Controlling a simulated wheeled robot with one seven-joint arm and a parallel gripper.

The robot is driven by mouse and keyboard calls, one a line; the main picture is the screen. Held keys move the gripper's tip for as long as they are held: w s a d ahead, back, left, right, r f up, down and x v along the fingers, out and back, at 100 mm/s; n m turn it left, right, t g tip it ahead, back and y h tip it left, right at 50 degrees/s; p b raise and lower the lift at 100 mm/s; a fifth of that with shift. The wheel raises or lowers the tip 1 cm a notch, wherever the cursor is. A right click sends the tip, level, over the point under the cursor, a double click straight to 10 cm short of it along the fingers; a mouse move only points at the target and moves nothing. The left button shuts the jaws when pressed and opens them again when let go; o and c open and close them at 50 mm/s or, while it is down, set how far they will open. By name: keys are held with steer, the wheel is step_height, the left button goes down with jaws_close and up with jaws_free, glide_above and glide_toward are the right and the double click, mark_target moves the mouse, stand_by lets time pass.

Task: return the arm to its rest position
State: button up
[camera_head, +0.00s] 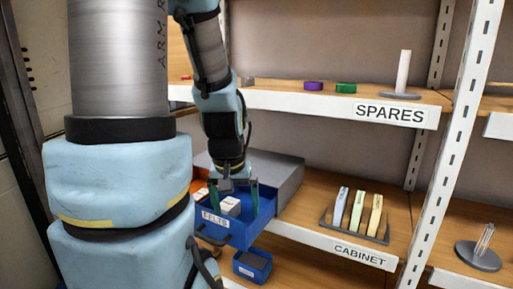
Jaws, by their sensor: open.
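My gripper (236,200) points down over the open blue drawer (239,228) with a label on its front, partly readable as "FELTS". The two teal fingers are apart, one at each side of the drawer's inside. A white block (230,206) lies in the drawer, just left of the middle between the fingers. I cannot tell whether a finger touches it. My arm reaches down from the top of the view to the gripper. My large light blue and grey arm links fill the left side and hide what is behind them.
The drawer sticks out from a grey cabinet (285,181) on the lower shelf. A small blue bin (252,265) stands below it. A rack (357,232) with upright coloured pieces is at the right. The SPARES shelf (300,103) is above, holding a white post (403,72).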

steer(key=w+p+v, duration=0.3)
steer(key=p+v, duration=2)
steer(key=shift+a+r+g, duration=0.35)
steer(key=shift+r+g, duration=0.05)
steer(key=shift+c, duration=0.3)
